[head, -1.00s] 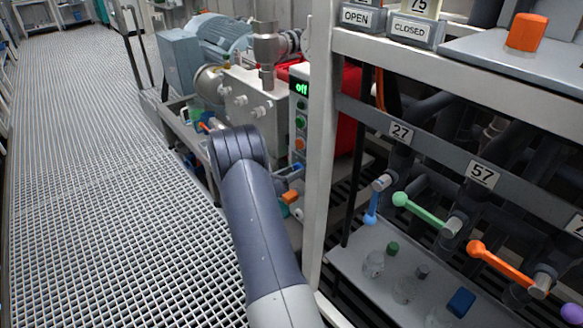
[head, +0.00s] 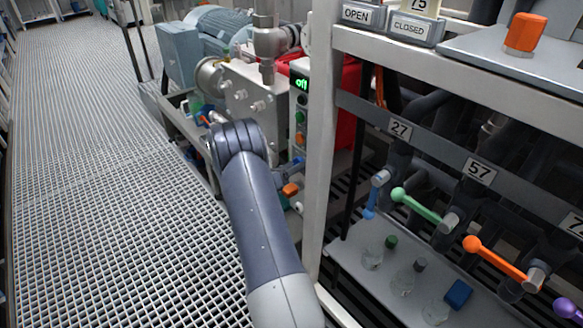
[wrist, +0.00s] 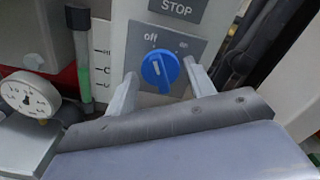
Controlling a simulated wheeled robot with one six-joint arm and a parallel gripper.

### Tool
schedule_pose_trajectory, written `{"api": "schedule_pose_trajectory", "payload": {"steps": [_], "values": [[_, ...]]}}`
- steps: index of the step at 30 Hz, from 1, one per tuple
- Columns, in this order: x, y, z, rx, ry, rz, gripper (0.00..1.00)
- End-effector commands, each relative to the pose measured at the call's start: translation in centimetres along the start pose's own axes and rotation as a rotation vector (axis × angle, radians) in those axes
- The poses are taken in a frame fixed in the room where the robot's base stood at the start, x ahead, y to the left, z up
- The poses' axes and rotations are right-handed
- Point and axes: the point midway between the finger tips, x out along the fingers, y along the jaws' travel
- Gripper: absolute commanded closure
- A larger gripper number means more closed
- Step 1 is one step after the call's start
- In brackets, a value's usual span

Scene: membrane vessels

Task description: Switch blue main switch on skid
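The blue main switch (wrist: 160,70) is a round knob on a grey plate with "off" at its upper left and a partly blurred label at its upper right. A short white mark shows on the knob; I cannot tell its exact setting. My gripper (wrist: 159,74) is open, with one finger to the left and one to the right of the knob. Gaps show beside the knob, and I cannot tell whether the tips reach its depth. In the head view the skid's control panel (head: 300,108) has a green display reading "off".
A "STOP" label (wrist: 177,7) is above the switch. A pressure gauge (wrist: 29,95) and a green tube (wrist: 83,68) are left of my fingers. A white frame post (head: 319,140) stands close right of my arm. The grating floor (head: 90,200) is clear at left.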

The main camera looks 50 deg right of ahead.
Motion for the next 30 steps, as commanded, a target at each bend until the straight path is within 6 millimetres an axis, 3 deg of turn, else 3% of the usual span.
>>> {"api": "schedule_pose_trajectory", "payload": {"steps": [4, 14, 24, 30], "values": [[0.0, 0.0, 0.0, 0.001, -0.001, 0.000, 0.37], [-0.7, 0.0, 0.1, 0.003, -0.002, 0.001, 0.37], [-7.2, 0.1, 0.2, 0.001, -0.003, 0.005, 0.37], [-10.0, 0.0, 0.1, 0.002, -0.002, 0.002, 0.37]]}}
